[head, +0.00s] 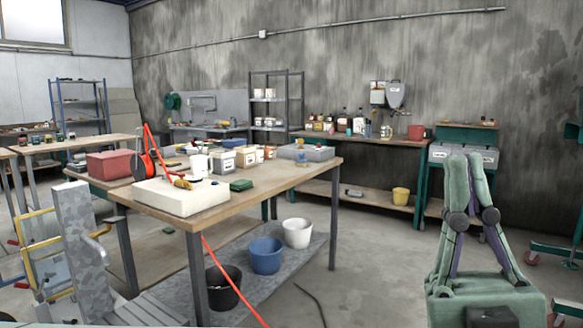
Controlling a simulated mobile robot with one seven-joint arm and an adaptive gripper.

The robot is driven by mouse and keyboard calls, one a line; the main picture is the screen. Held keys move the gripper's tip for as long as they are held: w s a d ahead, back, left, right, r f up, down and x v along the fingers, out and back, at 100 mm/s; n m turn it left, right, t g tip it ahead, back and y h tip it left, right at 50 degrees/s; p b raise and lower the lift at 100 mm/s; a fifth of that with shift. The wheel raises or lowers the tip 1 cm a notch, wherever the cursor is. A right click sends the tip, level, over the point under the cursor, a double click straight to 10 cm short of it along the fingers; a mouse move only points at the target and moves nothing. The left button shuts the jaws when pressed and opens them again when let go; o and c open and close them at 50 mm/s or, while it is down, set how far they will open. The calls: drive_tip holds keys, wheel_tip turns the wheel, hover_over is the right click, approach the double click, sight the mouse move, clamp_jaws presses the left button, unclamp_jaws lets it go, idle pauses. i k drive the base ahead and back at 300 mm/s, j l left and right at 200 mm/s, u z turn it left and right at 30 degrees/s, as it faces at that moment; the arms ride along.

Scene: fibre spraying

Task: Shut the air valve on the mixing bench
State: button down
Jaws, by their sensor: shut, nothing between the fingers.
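My gripper (466,160) is at the lower right, green, its fingers pointing up with the tips together. It is shut and empty, apart from the benches. A long wooden bench (258,188) stands left of it, with tubs and a pale block on top. A back bench (375,140) along the wall carries bottles and jars. I cannot tell for certain which is the mixing bench. No air valve can be clearly made out, nor its handle position. A red hose (146,138) rises in a loop by the pale block (180,199) and also hangs below the near bench.
Several buckets, including a blue one (265,256), stand on the near bench's lower shelf. A grey object with a yellow frame (38,238) is at the lower left. Open floor (375,245) lies between the near bench and my gripper. A dark cable lies on this floor.

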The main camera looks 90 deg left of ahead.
sight(169, 172)
drive_tip(key=u, duration=3.35)
drive_tip(key=i+l, duration=0.15)
drive_tip(key=l, duration=0.2)
drive_tip(key=i+l+u, duration=0.1)
drive_tip(key=l, duration=0.25)
drive_tip(key=i+l, duration=0.2)
drive_tip(key=l, duration=0.2)
drive_tip(key=i+l, duration=0.15)
drive_tip(key=l, duration=0.2)
drive_tip(key=i+l+u, duration=0.1)
drive_tip(key=l, duration=0.3)
drive_tip(key=i+l, duration=0.2)
drive_tip(key=l, duration=0.2)
drive_tip(key=i+l, duration=0.15)
drive_tip(key=l, duration=0.2)
drive_tip(key=i+l+u, duration=0.1)
drive_tip(key=l, duration=0.3)
drive_tip(key=j, duration=0.35)
drive_tip(key=i+j, duration=0.15)
drive_tip(key=j, duration=0.25)
